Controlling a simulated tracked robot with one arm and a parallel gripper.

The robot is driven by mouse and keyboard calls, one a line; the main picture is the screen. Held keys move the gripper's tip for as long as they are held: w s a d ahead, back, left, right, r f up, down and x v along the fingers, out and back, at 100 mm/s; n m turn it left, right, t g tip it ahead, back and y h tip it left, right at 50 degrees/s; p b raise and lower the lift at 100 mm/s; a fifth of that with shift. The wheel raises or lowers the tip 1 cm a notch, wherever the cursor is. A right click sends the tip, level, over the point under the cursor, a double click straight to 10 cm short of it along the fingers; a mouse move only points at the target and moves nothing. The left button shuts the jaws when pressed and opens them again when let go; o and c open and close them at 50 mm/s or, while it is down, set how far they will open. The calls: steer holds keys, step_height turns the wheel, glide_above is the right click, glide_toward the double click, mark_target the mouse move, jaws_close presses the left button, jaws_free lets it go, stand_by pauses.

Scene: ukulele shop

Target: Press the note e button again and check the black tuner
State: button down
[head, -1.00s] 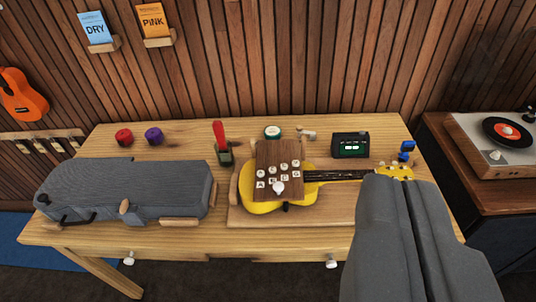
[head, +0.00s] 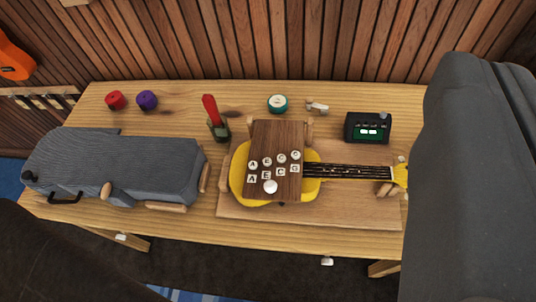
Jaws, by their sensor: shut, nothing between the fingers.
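The wooden note panel (head: 276,140) lies over the body of the yellow ukulele (head: 240,190). The note e button (head: 266,175) appears second from the left in the lower row; the lettering is tiny. The black tuner (head: 368,128) stands behind the ukulele neck, its small green-and-white display lit but too small to read. My gripper (head: 492,72) is the large grey shape at the right, shut and empty, apart from the panel in the picture. It hides the table's right end.
A grey ukulele case (head: 110,165) fills the table's left. Behind are red (head: 115,100) and purple (head: 147,100) round items, a red-handled tool (head: 212,112) and a green-and-white round tin (head: 277,103). The ukulele rests on a wooden board (head: 330,208). Bare tabletop (head: 185,120) shows between.

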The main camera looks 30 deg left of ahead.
steer(key=n+g+p, duration=0.6)
steer(key=n+p, duration=0.3)
steer(key=p, duration=0.1)
glide_above(267, 162)
step_height(267, 162, down, 36)
steer(key=shift+s+f, duration=0.1)
steer(key=shift+s, duration=0.35)
steer(key=shift+f+b, duration=2.1)
steer(key=shift+f, duration=2.25)
steer(key=shift+f, duration=0.35)
